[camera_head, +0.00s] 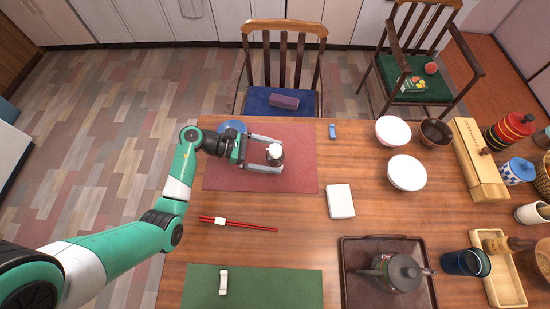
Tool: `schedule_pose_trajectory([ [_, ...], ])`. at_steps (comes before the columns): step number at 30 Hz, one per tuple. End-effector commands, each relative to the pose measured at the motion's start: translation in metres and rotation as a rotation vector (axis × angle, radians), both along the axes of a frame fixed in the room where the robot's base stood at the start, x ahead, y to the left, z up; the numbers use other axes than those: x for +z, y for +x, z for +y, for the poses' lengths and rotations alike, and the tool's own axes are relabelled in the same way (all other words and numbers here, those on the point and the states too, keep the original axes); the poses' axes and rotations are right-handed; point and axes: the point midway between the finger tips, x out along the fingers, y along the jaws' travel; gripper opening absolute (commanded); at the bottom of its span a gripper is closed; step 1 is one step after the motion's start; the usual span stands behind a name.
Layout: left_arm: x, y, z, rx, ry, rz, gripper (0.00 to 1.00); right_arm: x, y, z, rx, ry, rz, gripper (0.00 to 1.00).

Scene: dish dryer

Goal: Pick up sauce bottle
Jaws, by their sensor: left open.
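My left gripper (266,153) reaches in from the left over the mat. Its two fingers are apart, with the bottle at their tips and seemingly between them. I cannot tell whether either finger touches it. The lower part of the bottle is partly hidden by the fingers. My right gripper is out of view.
A blue plate (231,127) lies partly behind the left gripper. Red chopsticks (240,223) and a white box (340,201) lie nearer. White bowls (407,172) stand to the right, and a teapot (402,272) sits on a dark tray (358,250). A green mat (280,288) lies in front.

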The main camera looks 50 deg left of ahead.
Motion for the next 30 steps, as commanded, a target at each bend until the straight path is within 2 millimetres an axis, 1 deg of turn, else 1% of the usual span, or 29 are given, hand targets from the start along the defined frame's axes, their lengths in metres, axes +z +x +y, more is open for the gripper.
schedule_pose_trajectory([
  [1,-0.008,0.006,-0.007,-0.004,0.000,0.000,1.00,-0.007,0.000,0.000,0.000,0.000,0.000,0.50],
  [6,-0.015,0.025,-0.024,-0.004,0.000,-0.001,1.00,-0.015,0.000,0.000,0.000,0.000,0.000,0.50],
  [9,-0.016,0.028,-0.026,0.000,0.000,-0.001,1.00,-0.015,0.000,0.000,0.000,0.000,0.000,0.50],
  [14,-0.015,0.028,-0.026,0.000,0.000,-0.001,1.00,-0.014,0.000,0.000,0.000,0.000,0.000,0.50],
  [17,-0.015,0.028,-0.026,0.000,-0.001,-0.001,0.84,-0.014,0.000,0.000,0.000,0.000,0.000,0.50],
  [21,-0.015,0.028,-0.026,0.000,-0.001,-0.001,0.59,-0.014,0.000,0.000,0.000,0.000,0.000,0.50],
  [29,-0.015,0.028,-0.026,0.000,-0.001,-0.001,0.12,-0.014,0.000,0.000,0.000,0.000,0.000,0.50],
  [30,-0.015,0.028,-0.026,0.000,-0.001,-0.001,0.05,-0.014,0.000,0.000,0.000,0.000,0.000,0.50],
])
